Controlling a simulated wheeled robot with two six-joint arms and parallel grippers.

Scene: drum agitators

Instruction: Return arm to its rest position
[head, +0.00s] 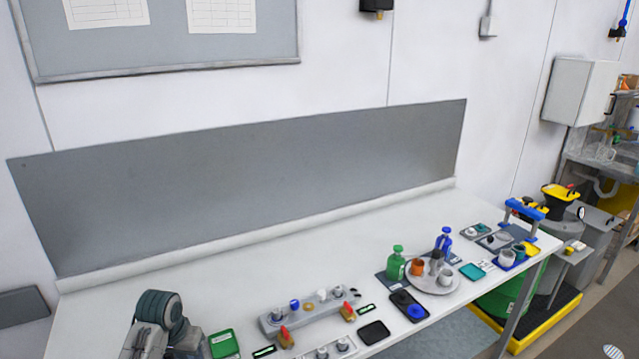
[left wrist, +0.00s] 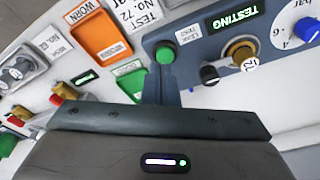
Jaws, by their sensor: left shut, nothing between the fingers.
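My left gripper (left wrist: 162,75) shows in the left wrist view, shut and empty. Its narrow fingers point up the picture to a green button (left wrist: 165,55) on a dark blue-grey test panel (left wrist: 195,50). The fingertips look very close to the button; I cannot tell whether they touch it. The panel's display (left wrist: 240,18) reads "TESTING". I cannot make out my left gripper in the head view. A dark grey-green rounded form (head: 158,310) stands at the lower left there; I cannot tell whether it is my arm. My right gripper is not in view.
In the left wrist view, an orange tray (left wrist: 100,38) labelled "WORN" lies left of the panel, with a green tray (left wrist: 131,80) below it. In the head view, the white bench (head: 200,275) holds a fixture strip (head: 310,312), bottles and trays. Its back left is clear.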

